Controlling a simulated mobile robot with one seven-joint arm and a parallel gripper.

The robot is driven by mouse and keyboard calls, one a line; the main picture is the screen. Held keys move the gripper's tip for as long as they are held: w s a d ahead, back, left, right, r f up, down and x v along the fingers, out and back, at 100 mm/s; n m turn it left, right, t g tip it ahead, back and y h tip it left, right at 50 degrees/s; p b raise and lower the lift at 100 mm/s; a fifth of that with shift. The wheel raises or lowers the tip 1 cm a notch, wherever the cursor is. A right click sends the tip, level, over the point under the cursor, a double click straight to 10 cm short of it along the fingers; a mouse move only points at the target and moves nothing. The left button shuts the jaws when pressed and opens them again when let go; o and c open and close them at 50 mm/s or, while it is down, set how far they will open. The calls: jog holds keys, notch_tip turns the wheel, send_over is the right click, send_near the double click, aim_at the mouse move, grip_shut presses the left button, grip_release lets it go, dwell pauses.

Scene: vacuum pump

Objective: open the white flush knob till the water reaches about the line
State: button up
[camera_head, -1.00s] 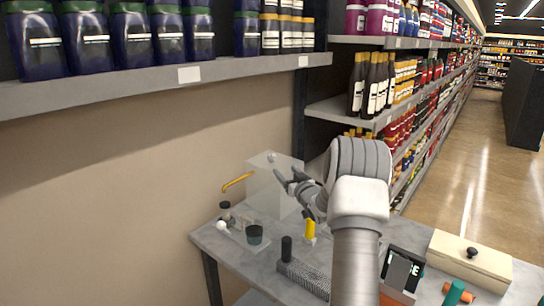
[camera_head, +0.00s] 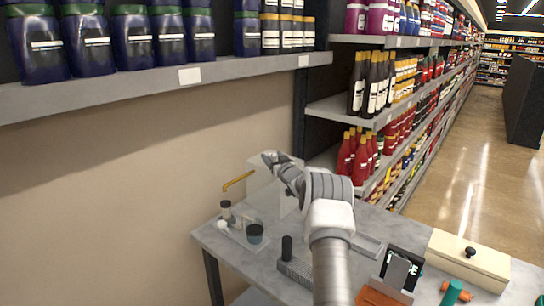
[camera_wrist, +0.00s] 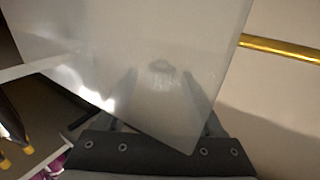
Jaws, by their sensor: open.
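A translucent, pale box (camera_head: 262,182) stands at the back of the table, mostly behind my gripper. It fills much of the wrist view (camera_wrist: 120,50). My gripper (camera_head: 270,158) is open at the top of the box. In the wrist view, a small pale round shape, possibly the white flush knob (camera_wrist: 161,68), lies between the faint fingers; contact cannot be told. In the head view my gripper hides that spot. A white round piece (camera_head: 222,225) is at the table's left, beside a dark-capped jar (camera_head: 226,207). No water level or line can be made out.
A yellow-gold pipe (camera_head: 238,180) sticks out left of the box and also shows in the wrist view (camera_wrist: 285,50). A dark cup (camera_head: 255,234), a black upright cylinder (camera_head: 286,248) and a cream box (camera_head: 468,262) stand on the grey table (camera_head: 215,245). Shelves of bottles rise behind.

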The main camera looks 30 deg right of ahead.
jog(key=shift+w+d, duration=0.1)
jog(key=shift+w, duration=0.55)
grip_shut()
